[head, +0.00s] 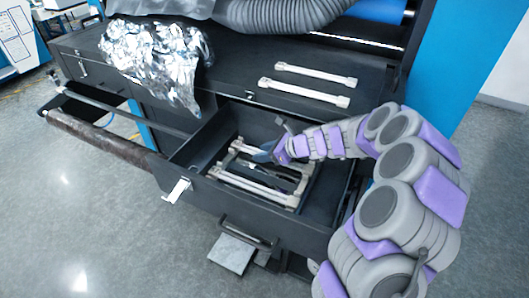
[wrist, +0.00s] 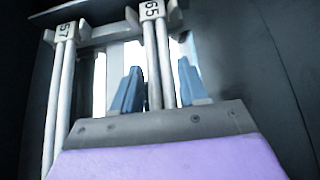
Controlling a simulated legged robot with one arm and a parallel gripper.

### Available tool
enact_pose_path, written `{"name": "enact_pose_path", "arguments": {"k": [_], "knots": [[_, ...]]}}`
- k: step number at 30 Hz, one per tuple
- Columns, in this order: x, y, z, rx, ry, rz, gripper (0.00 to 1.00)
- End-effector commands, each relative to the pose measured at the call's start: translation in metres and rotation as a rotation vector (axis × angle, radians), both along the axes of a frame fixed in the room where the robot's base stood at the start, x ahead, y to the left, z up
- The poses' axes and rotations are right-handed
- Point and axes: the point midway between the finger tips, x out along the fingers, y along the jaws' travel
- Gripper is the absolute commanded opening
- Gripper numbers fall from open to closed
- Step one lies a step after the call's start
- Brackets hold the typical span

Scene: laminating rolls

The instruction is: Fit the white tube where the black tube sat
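Pale double-rod pieces lie in the open black drawer (head: 250,220). The wrist view shows one end block marked 57 (wrist: 66,30) and another marked 65 (wrist: 152,10), each with rods. My gripper (wrist: 157,85) is open, its two blue fingers on either side of the rods below the 65 mark. A small gap shows beside them, and contact cannot be told. In the head view my gripper (head: 266,153) reaches down into the drawer. I cannot tell for sure which piece is the task's white tube. A long dark roll (head: 105,142) sticks out left of the cabinet.
Two pale bars, a rear one (head: 315,74) and a front one (head: 304,92), lie on the black cabinet top (head: 235,78). Crumpled silver foil (head: 155,60) hangs over its edge. A grey corrugated hose (head: 280,14) lies behind. The drawer walls stand close around my gripper.

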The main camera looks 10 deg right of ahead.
Motion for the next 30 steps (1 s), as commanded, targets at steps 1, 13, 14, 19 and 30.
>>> {"name": "enact_pose_path", "arguments": {"k": [1,13,14,19,30], "knots": [[0.0,0.0,0.0,0.0,0.0,0.0,0.48],[-0.001,-0.001,0.001,0.0,0.0,-0.001,0.6],[-0.001,-0.002,0.002,0.0,0.0,-0.001,0.6],[-0.011,-0.017,0.015,0.0,0.0,-0.005,0.6],[-0.046,-0.065,0.055,-0.001,0.001,-0.004,0.6]]}}
